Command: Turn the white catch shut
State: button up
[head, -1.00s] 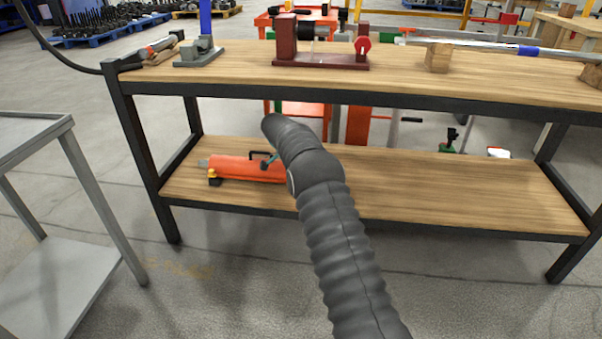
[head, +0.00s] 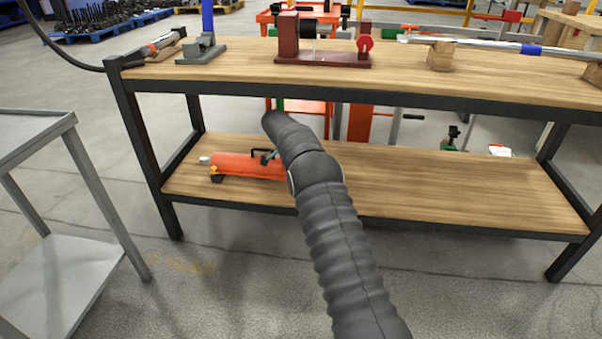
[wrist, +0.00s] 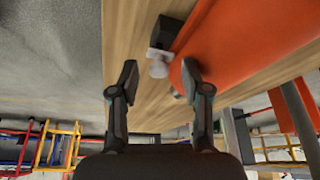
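My gripper (wrist: 159,78) is open and empty. In that picture the catch appears between the two fingertips, seemingly beyond them; contact is not visible.
The bench's upper top (head: 400,68) overhangs the lower shelf (head: 440,190). It carries a dark red fixture (head: 322,58), a grey vise-like block (head: 203,48) and wooden blocks. A grey cart (head: 65,250) stands left. The right part of the shelf is clear.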

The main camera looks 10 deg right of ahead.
jog(key=shift+d, duration=0.15)
jog(key=shift+a+r, duration=0.2)
jog(key=shift+r, duration=0.3)
jog(key=a+r, duration=0.1)
jog(key=a, duration=1.1)
jog(key=shift+s+a+r, duration=0.4)
